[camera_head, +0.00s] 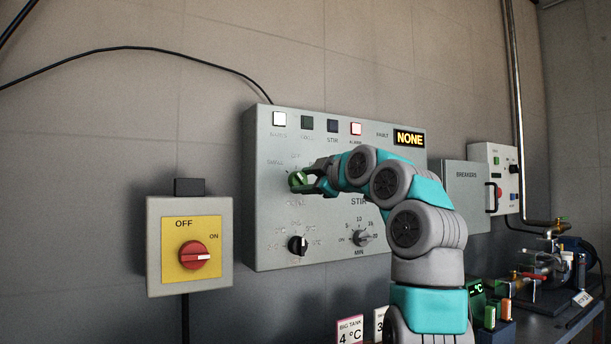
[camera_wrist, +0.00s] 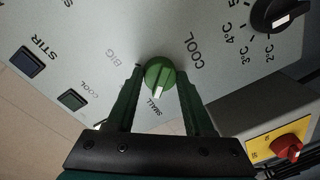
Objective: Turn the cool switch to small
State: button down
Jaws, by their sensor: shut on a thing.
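The cool switch is a green knob (camera_wrist: 159,74) with a white pointer mark, on the grey control panel (camera_wrist: 90,45). In the wrist view its mark points down, toward the SMALL label. BIG is at its left and COOL at its upper right. OFF is not visible there, and the left finger covers part of that area. My gripper (camera_wrist: 159,84) has one finger on each side of the knob and is shut on it. In the head view the knob (camera_head: 298,180) shows at the fingertips of my gripper (camera_head: 304,179), and my arm hides the BIG side.
Two black dials, one for temperature (camera_head: 298,244) and one for minutes (camera_head: 362,238), sit lower on the panel. Indicator lights and a NONE display (camera_head: 409,138) run along its top.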

jog(key=shift+n+p, duration=0.45)
jog(key=shift+n, duration=0.25)
jog(key=shift+a, duration=0.1)
jog(key=shift+c, duration=1.4)
grip_release()
jog(key=b+v, duration=0.1)
jog(key=v, duration=0.7)
jog(key=shift+b, duration=0.3)
